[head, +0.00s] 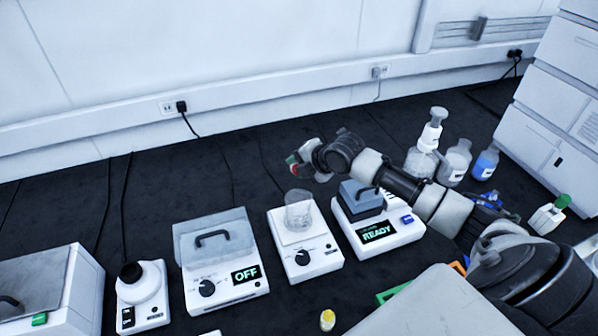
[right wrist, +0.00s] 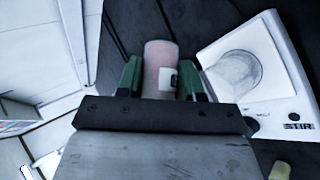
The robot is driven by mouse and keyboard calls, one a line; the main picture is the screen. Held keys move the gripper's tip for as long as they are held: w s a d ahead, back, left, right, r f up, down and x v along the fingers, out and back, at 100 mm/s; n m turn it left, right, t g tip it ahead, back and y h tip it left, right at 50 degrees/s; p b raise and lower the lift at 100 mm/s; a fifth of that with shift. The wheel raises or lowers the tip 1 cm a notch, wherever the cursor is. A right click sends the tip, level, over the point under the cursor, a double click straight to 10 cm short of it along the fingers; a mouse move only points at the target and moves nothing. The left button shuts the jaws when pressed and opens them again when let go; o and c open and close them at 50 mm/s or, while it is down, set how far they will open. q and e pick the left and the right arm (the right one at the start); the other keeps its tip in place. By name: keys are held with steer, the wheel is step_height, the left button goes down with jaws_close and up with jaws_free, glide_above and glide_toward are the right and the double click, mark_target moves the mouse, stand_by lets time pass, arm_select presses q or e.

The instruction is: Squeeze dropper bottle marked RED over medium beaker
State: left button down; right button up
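My right gripper (head: 297,164) is at the end of the arm reaching in from the right, above and behind the stirrer in the head view. In the right wrist view its green fingers (right wrist: 160,78) are closed on a dropper bottle (right wrist: 157,58) with a pinkish-red body and a white label with a dark mark. The label's word cannot be read. A clear glass beaker (head: 299,212) stands on the white stirrer (head: 306,258); it also shows in the right wrist view (right wrist: 240,72), to the right of the bottle and apart from it. My left gripper is not in view.
A device reading OFF (head: 222,262) is left of the stirrer, and one reading READY (head: 378,235) is right of it, under my arm. Several bottles, one with blue liquid (head: 485,163), stand at the back right. A small yellow-capped vial (head: 327,320) is in front.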

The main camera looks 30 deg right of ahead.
steer(key=t+b, duration=0.1)
steer(key=n+t+b, duration=0.1)
steer(key=b, duration=0.1)
steer(key=shift+w+f+t+h, duration=0.15)
steer(key=shift+f+t+h, duration=0.25)
steer(key=shift+r+n+t+b, duration=0.1)
steer(key=shift+n+t+b, duration=0.4)
steer(key=shift+t+b, duration=0.45)
steer(key=f+t+b, duration=0.1)
steer(key=b, duration=0.3)
steer(key=shift+f+n+t+h+b, duration=0.25)
steer(key=shift+f+n+h+b, duration=0.05)
steer(key=shift+n+h+b, duration=0.1)
steer(key=shift+r+b, duration=0.1)
steer(key=shift+b, duration=0.25)
steer(key=shift+r+t, duration=0.3)
steer(key=shift+n+t+b, duration=0.3)
steer(key=shift+b, duration=0.25)
steer(key=shift+s+r+b, duration=0.15)
steer(key=shift+s+b, duration=0.05)
steer(key=shift+b, duration=0.25)
steer(key=shift+r, duration=0.1)
